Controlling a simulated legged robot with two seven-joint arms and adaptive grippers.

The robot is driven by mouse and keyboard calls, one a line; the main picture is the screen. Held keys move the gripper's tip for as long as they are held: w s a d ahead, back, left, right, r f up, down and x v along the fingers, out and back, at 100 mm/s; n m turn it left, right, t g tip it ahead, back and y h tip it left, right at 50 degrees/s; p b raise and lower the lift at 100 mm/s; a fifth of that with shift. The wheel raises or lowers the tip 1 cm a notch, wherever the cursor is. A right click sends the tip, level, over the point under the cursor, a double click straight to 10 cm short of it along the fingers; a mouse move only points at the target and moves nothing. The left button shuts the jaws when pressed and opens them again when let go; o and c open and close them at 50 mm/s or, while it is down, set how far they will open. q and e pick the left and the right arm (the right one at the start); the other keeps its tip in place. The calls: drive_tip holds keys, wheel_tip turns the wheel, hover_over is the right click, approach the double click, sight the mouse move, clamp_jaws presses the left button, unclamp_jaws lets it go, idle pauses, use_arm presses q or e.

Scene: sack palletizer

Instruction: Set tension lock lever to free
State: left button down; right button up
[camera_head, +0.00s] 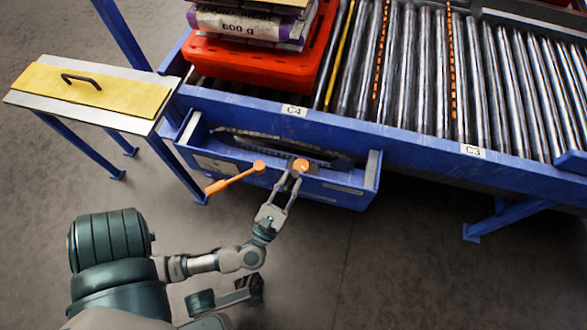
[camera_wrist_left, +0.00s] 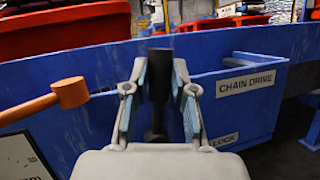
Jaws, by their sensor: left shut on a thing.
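My left gripper (camera_head: 290,178) reaches to the front of the blue drive box (camera_head: 345,193) below the conveyor. In the left wrist view its padded fingers (camera_wrist_left: 159,80) are shut on an upright black lever handle (camera_wrist_left: 157,118), one finger on each side. A label partly reading "LOCK" (camera_wrist_left: 222,139) is just right of the fingers, partly hidden. An orange cap (camera_head: 301,164) shows at the fingertips in the head view. A separate orange lever (camera_head: 232,180) sticks out to the left of the gripper; its round end also shows in the left wrist view (camera_wrist_left: 70,92).
A "CHAIN DRIVE" label (camera_wrist_left: 246,84) is on the blue box. Rollers (camera_head: 420,70) run above and behind it. A red pallet (camera_head: 250,62) with sacks (camera_head: 245,25) stands on them. A side table with a yellow handled panel (camera_head: 88,90) is at left. The floor at right is clear.

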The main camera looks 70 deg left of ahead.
use_arm(q)
drive_tip(key=shift+f, duration=0.35)
drive_tip(key=c, duration=1.1)
unclamp_jaws()
drive_tip(key=shift+o, duration=0.8)
drive_tip(key=shift+a+r, duration=0.1)
drive_tip(key=v, duration=1.2)
